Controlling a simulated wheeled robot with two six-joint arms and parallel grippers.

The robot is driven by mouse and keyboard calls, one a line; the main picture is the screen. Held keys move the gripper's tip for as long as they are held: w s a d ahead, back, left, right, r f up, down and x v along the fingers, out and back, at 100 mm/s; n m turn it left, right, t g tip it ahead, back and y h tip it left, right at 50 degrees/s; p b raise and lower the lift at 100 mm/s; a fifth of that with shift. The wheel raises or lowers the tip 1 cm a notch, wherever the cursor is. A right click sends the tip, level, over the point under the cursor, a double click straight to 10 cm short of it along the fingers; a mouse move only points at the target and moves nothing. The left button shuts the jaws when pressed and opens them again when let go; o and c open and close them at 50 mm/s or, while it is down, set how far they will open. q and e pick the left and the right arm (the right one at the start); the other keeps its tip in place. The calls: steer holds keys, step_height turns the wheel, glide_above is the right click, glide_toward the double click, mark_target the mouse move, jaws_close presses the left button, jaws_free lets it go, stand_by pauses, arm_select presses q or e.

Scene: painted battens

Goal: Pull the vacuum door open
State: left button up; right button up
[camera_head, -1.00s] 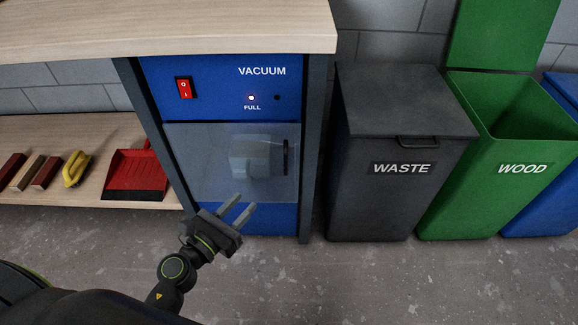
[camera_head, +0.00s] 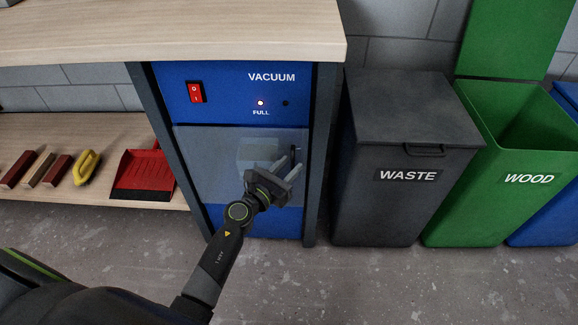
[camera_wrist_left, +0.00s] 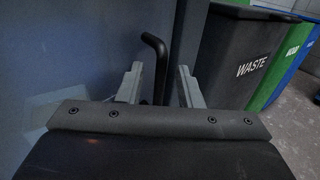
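The vacuum door (camera_head: 215,175) is a see-through grey panel in the blue vacuum cabinet, and it is closed. A pale shape shows behind it. Its dark upright handle (camera_head: 292,156) is at the door's right edge, partly hidden by my gripper. My left gripper (camera_head: 287,164) is in front of the door's right side, with its fingers at the handle. In the left wrist view the black handle (camera_wrist_left: 153,45) stands between the two spread grey fingers (camera_wrist_left: 160,80), with gaps on either side. My right gripper is not in view.
A red switch (camera_head: 195,92) and a lit FULL lamp (camera_head: 261,103) are above the door. A grey WASTE bin (camera_head: 405,200) and green WOOD bin (camera_head: 470,190) stand to the right. A red dustpan (camera_head: 143,172) lies on the left shelf. The floor in front is clear.

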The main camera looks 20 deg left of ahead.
arm_select(q)
steer(key=shift+w+d, duration=0.1)
steer(key=shift+w, duration=0.15)
jaws_close()
steer(key=shift+s, duration=0.1)
